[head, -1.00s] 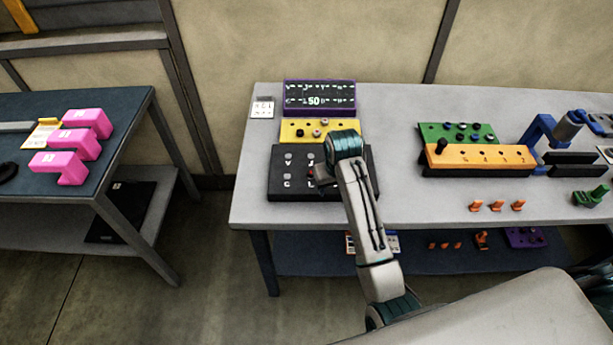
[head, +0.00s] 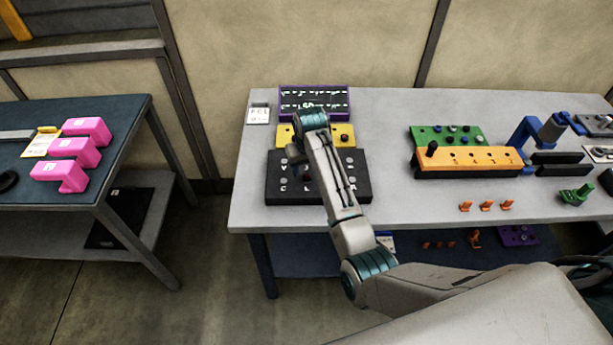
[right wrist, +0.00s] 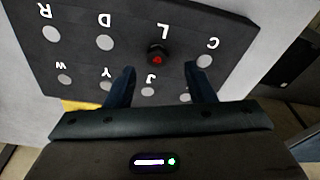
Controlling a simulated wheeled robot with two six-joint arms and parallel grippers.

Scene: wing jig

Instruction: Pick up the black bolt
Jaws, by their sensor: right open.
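A dark bolt with a red mark on its top (right wrist: 157,53) stands on the black lettered board (right wrist: 75,70), beside the letter L. In the head view the black board (head: 358,166) lies at the left of the grey table, and the bolt (head: 307,178) shows small near its middle. My right gripper (right wrist: 160,69) is open and empty, its fingers spread either side of the bolt's line and just short of it in the right wrist view. In the head view the right gripper (head: 297,156) is over the board, partly hidden by my arm. My left gripper is out of view.
Behind the board are a yellow block (head: 285,135) with dark bolts and a purple-framed display (head: 314,90). Small orange pieces (head: 486,206) stand at the front. Table between is clear.

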